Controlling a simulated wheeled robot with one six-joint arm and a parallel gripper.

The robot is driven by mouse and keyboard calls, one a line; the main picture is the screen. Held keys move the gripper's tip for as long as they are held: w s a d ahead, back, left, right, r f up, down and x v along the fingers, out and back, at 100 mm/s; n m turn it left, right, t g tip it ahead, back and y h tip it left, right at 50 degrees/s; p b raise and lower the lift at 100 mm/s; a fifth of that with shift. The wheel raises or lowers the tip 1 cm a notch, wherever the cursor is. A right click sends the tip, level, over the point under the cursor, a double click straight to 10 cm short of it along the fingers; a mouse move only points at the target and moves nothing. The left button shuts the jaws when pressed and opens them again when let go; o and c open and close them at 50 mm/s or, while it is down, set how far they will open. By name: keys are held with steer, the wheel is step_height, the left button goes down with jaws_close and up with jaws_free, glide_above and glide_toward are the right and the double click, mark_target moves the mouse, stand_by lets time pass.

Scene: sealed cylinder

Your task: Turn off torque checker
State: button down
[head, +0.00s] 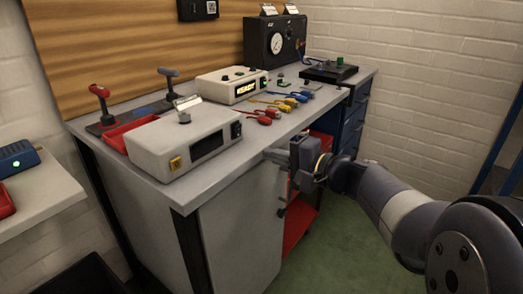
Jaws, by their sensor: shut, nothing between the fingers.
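A light grey box (160,145) with a small metal post on top, which looks like the torque checker, stands at the near end of the workbench. Its front has a dark display (206,146), a black switch (236,130) and a yellow label (175,163). The display shows no lit characters; the switch position is too small to tell. My gripper (270,155) is shut and empty, in front of the bench edge, right of the box and apart from it.
A second pale box (232,84) with a lit display stands farther back. Red, yellow and blue clip leads (285,104) lie on the bench. A black gauge unit (275,42) stands at the back. Two levers (100,100) stand at the left. Green floor (335,250) is open below.

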steer(key=v, duration=0.6)
steer(key=shift+d+f, duration=0.15)
steer(key=shift+f, duration=0.55)
steer(key=shift+s, duration=0.1)
